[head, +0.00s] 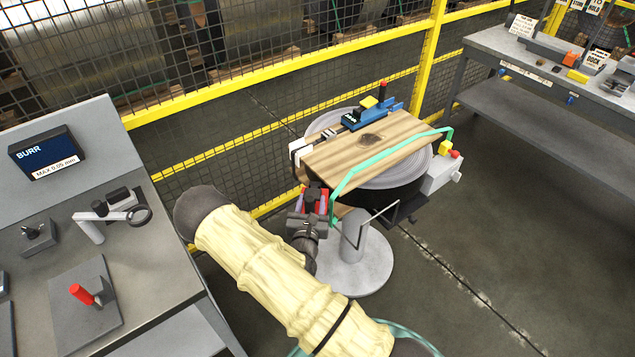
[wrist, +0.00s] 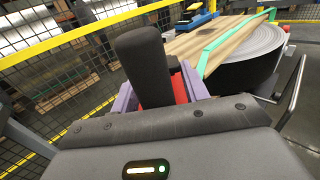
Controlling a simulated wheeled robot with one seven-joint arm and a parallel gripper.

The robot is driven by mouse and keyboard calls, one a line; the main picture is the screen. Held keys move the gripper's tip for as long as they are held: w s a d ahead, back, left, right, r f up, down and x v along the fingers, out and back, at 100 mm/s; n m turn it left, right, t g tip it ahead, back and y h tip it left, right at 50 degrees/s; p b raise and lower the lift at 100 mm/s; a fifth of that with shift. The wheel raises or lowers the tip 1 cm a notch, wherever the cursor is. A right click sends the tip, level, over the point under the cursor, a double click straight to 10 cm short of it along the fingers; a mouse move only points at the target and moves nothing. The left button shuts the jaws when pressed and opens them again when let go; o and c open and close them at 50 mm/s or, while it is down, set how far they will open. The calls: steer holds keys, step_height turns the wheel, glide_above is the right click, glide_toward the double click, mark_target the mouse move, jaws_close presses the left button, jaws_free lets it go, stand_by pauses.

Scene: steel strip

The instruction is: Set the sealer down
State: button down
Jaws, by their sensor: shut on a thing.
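My gripper (head: 309,204) is at the near left corner of the wooden board (head: 345,158). It is shut on a tool with a black handle and red body, apparently the sealer (head: 314,187). In the wrist view the sealer's black handle (wrist: 145,65) stands up between the purple fingers, with red showing beside it. Its lower part is hidden. The board lies across a coil of steel strip (head: 436,150). A green strap (head: 385,156) runs over the board and down near my gripper. I cannot tell whether the sealer touches board or strap.
A blue tool (head: 385,113) with yellow and red parts lies at the board's far edge. A grey box (head: 442,175) with buttons is right of the coil. A bench (head: 140,270) stands left, another (head: 540,60) at back right.

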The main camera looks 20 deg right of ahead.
steer(key=s+a+f+n+y+b, duration=0.1)
steer(key=s+f+n+y+b, duration=0.1)
steer(key=f, duration=0.6)
steer(key=s+a+f+n+t+y+b, duration=0.1)
steer(key=s+f+n+y+b, duration=0.1)
steer(key=s+f+y, duration=0.3)
step_height(320, 180, down, 3)
steer(key=shift+s+a+r+n+b, duration=0.1)
steer(key=shift+s+a+n+b, duration=0.25)
steer(key=shift+b, duration=0.45)
steer(key=shift+w, duration=0.1)
